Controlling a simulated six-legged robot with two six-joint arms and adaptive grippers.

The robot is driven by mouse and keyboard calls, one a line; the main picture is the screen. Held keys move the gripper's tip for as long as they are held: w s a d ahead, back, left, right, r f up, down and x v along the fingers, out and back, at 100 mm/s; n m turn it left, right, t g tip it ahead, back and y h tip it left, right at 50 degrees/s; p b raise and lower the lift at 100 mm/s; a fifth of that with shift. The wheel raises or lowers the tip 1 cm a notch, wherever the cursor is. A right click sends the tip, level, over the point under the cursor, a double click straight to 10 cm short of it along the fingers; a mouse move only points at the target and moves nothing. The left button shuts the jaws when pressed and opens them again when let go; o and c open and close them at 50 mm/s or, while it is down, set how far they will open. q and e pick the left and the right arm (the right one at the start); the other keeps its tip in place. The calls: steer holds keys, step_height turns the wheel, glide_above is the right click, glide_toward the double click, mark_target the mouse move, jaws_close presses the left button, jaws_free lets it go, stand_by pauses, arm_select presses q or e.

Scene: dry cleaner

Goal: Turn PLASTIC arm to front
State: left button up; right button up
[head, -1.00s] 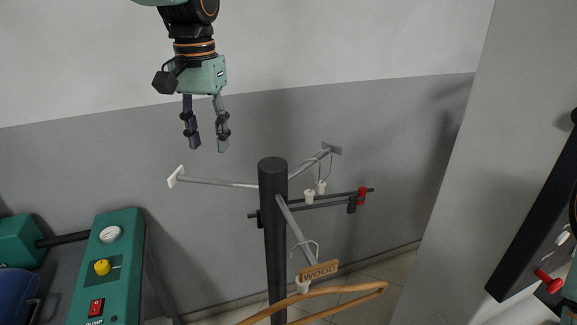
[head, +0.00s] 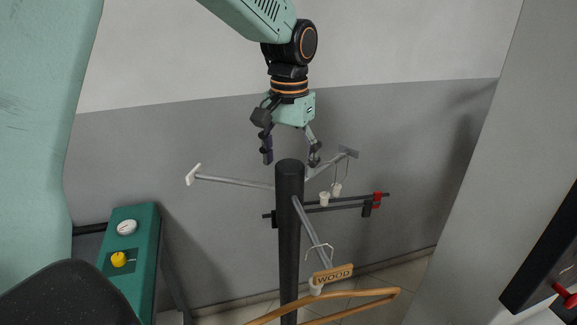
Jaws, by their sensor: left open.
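A dark post (head: 289,230) carries several grey arms. One arm (head: 235,181) points left and ends in a white plate (head: 193,174). Another arm (head: 325,166) points back right and ends in a grey plate (head: 348,152); white-capped hooks (head: 336,189) hang by it. A third arm (head: 310,228) comes forward with a wooden tag (head: 333,273) reading WOOD and a wooden hanger (head: 345,296). I cannot read a PLASTIC label. My left gripper (head: 290,162) is open and empty, above and behind the post top, its right finger near the back-right arm. My right gripper is not in view.
A dark horizontal bar (head: 345,203) with a red clip (head: 378,199) crosses behind the post. A green machine (head: 133,260) with a gauge and yellow knob stands at left. A grey wall panel (head: 470,180) stands at right.

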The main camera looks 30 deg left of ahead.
arm_select(q)
steer(key=shift+d+f, duration=0.3)
steer(key=shift+f, duration=0.55)
steer(key=shift+a+f, duration=0.2)
steer(key=shift+a, duration=0.2)
steer(key=c, duration=0.3)
steer(key=shift+d+r, duration=0.15)
steer(key=shift+d, duration=0.15)
steer(key=c, duration=0.3)
steer(key=shift+a, duration=0.15)
steer(key=c, duration=0.5)
jaws_close()
